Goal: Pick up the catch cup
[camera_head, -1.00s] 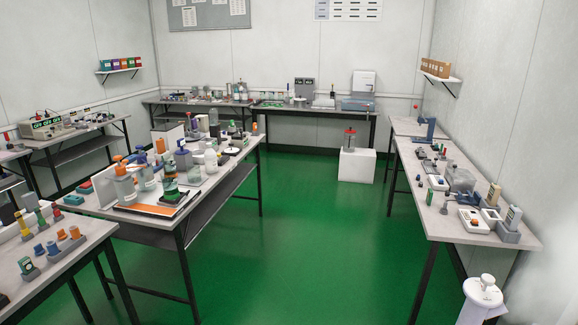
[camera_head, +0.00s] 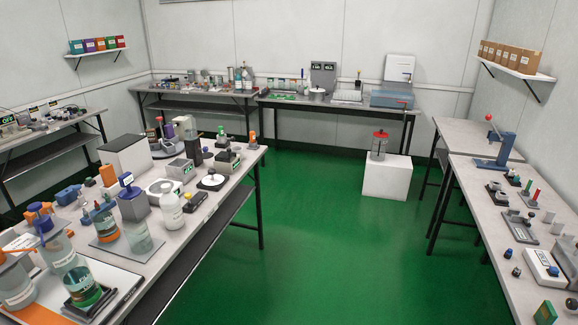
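I cannot pick out the catch cup for certain; many small vessels on the benches are too small or crowded to tell apart. Small pale cups (camera_head: 557,228) stand on the right bench (camera_head: 487,235). A silver lidded pot (camera_head: 317,94) stands on the back bench (camera_head: 290,101). A clear jar with a red lid (camera_head: 379,145) stands on a white block (camera_head: 387,178) on the floor. Neither of my grippers is in view.
The left island bench (camera_head: 225,196) is crowded with bottles, devices and a white box (camera_head: 127,155). A blue stand (camera_head: 499,150) is on the right. Wall shelves hold brown boxes (camera_head: 512,57) and coloured bins (camera_head: 96,44).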

